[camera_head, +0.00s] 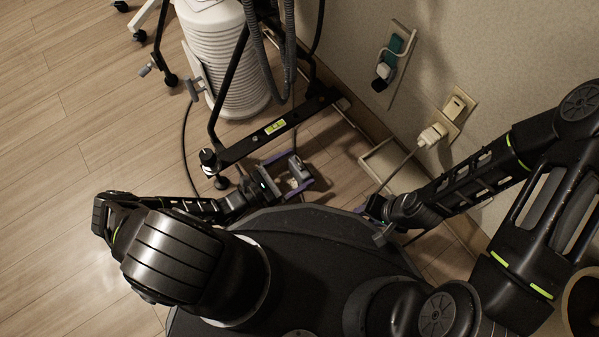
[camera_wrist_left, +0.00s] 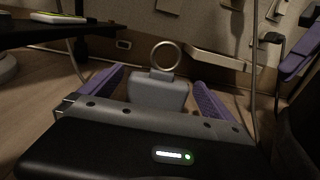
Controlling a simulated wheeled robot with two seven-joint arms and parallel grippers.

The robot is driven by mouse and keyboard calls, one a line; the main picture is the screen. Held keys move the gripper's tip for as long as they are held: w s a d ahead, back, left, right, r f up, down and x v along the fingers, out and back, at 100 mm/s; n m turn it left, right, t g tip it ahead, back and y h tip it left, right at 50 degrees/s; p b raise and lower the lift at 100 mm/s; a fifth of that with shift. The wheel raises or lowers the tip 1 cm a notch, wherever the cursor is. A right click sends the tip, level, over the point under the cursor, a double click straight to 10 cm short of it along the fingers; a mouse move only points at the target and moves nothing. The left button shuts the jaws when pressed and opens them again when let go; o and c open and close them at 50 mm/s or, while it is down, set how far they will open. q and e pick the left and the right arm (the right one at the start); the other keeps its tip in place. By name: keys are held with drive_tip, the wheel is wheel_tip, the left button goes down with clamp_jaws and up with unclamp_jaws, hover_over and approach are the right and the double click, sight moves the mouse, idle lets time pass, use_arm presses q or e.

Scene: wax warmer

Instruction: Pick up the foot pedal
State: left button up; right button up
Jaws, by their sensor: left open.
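The foot pedal (camera_head: 297,167) looks like a small grey block low near the floor. In the left wrist view the grey block (camera_wrist_left: 158,94) has a metal ring standing at its far side. My left gripper (camera_head: 288,175) is open, with its purple fingers on either side of the block. I cannot tell whether either finger touches it. The gripper body hides the block's near lower part. My right gripper (camera_head: 378,212) is near the wall, mostly hidden by its own arm; a purple finger shows in the left wrist view (camera_wrist_left: 302,52).
A black stand leg (camera_head: 270,131) with a yellow label lies just beyond the pedal. A white ribbed canister (camera_head: 233,65) stands behind it. Open wooden floor (camera_head: 85,130) lies to the left.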

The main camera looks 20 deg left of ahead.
use_arm(q)
drive_tip(key=shift+x, duration=0.8)
drive_tip(key=c, duration=1.5)
